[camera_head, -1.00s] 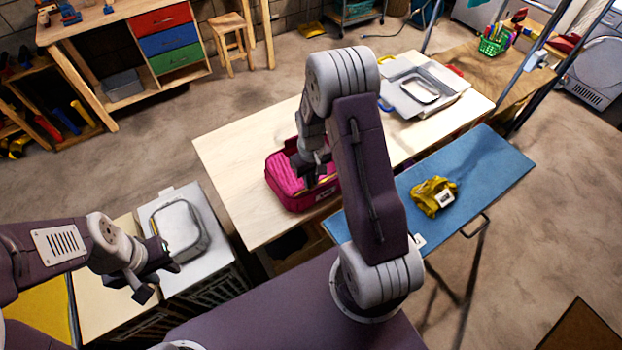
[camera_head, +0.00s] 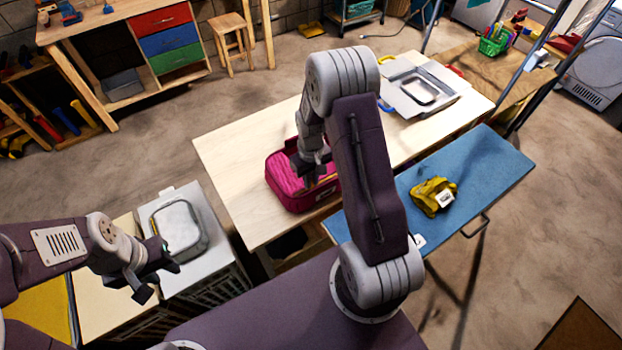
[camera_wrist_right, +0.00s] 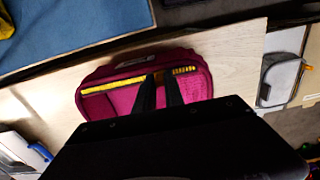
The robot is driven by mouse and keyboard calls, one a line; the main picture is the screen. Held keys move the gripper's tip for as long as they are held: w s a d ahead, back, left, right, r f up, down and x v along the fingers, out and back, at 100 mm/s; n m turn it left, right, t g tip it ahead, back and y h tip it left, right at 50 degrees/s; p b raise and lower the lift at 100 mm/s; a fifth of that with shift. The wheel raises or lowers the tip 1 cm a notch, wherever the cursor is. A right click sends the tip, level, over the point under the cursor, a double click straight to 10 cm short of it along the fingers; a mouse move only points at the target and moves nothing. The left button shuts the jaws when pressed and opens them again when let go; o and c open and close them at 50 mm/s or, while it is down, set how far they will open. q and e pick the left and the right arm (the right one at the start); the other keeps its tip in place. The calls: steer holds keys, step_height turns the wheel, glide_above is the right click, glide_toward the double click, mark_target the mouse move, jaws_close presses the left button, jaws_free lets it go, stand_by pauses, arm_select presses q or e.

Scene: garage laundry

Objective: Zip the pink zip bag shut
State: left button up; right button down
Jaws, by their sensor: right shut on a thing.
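The pink zip bag (camera_head: 286,190) lies on the pale wooden table in the head view. In the right wrist view the bag (camera_wrist_right: 105,108) shows a dark red rim, pink inside that rim, and a yellow strip along one side. My right gripper (camera_head: 312,176) reaches down over the bag. In the wrist view its two dark fingers (camera_wrist_right: 160,78) are close together at the yellow strip, shut on a small part there that they hide, likely the zip pull. My left gripper (camera_head: 160,280) is open and empty, away from the bag, near a grey-white case.
The grey-white case (camera_head: 180,228) stands at the lower left. A blue board (camera_head: 480,180) beside the table carries a yellow cloth item (camera_head: 433,196). Grey trays (camera_head: 425,88) lie at the table's far end. The table left of the bag is clear.

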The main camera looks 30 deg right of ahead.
steer(key=shift+w+d, duration=0.1)
steer(key=shift+d, duration=1.1)
steer(key=shift+a, duration=0.1)
steer(key=c, duration=1.4)
jaws_free()
step_height(320, 180, up, 9)
steer(key=b, duration=0.1)
steer(key=shift+b, duration=0.3)
